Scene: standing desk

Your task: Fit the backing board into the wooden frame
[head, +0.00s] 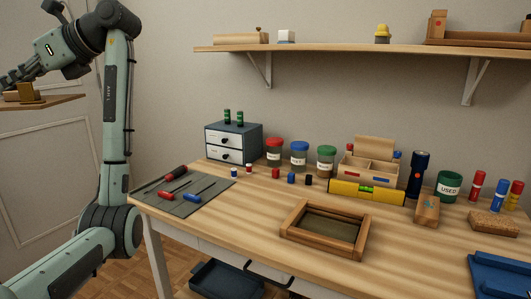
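The wooden frame (318,246) lies flat on the desk, front centre. An olive-brown flat surface (335,227) shows inside its rim. My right gripper is not in view.
A tool mat (185,209) with screwdrivers lies left of the frame. Behind it stand a drawer box (233,142), jars, a yellow spirit level (365,191) and a wooden organizer (369,167). A blue tray (499,276) is front right. A wall shelf (350,47) hangs above.

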